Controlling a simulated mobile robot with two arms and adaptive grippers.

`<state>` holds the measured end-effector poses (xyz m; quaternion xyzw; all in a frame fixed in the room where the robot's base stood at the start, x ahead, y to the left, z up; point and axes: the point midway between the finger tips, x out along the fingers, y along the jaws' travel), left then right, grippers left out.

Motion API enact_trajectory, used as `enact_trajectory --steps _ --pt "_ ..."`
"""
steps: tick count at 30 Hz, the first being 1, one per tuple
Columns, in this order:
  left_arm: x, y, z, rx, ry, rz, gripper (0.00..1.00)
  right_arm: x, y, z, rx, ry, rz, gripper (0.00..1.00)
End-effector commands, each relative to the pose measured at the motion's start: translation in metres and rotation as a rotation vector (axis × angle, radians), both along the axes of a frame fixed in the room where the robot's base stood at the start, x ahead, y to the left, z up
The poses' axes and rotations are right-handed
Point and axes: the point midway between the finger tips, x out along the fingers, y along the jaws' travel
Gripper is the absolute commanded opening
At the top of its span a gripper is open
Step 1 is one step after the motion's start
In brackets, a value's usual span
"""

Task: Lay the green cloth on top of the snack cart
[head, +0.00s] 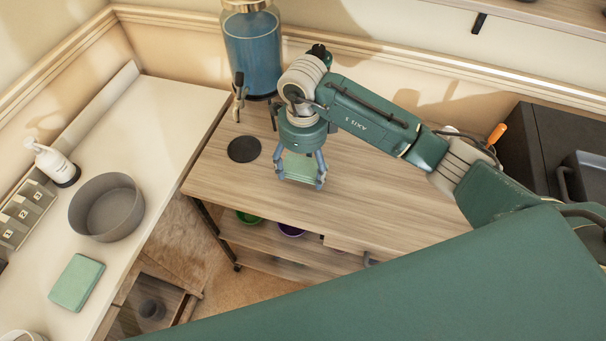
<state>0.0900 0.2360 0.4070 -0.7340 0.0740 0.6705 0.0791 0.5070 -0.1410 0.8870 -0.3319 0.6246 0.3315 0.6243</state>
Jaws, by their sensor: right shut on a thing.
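My right gripper (302,180) points down over the wooden top of the snack cart (390,205). It is shut on a pale green cloth (298,165), which shows between its fingers. The cloth is at or just above the cart top; I cannot tell whether it touches. Another folded green cloth (77,282) lies on the white counter at the left. My left gripper is not in view.
A dark round coaster (244,149) and a blue drink dispenser (252,50) are at the cart's back left. A grey bowl (106,207) and a white pump bottle (54,162) stand on the white counter (150,150). Bowls sit on the cart's lower shelf. The cart top's front is bare.

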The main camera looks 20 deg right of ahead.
Motion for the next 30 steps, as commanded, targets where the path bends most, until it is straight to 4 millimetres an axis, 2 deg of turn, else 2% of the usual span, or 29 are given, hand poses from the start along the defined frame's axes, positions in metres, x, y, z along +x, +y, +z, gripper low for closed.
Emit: enact_trajectory --steps 1,4,9,12,24,25,27,30 --pt "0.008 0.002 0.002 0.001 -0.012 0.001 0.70 0.000 0.000 -0.003 0.002 0.001 -0.001 0.53" --pt "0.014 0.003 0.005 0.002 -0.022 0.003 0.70 0.000 0.000 -0.012 0.000 0.001 -0.001 0.53" --pt "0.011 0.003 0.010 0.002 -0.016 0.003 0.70 -0.001 0.000 -0.038 0.001 0.004 -0.002 0.53" --pt "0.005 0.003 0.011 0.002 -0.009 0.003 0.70 0.000 0.000 -0.047 0.001 0.001 0.000 0.53" --pt "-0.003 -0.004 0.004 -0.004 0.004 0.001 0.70 0.000 0.000 -0.054 0.000 -0.002 0.001 0.53" --pt "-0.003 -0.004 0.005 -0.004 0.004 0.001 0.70 0.001 0.000 -0.052 0.000 -0.002 0.001 0.77" --pt "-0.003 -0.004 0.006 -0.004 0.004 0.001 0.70 0.000 0.000 -0.052 0.000 -0.001 0.000 0.91" --pt "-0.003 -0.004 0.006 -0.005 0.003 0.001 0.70 0.000 0.000 -0.052 0.000 -0.001 0.000 0.92"
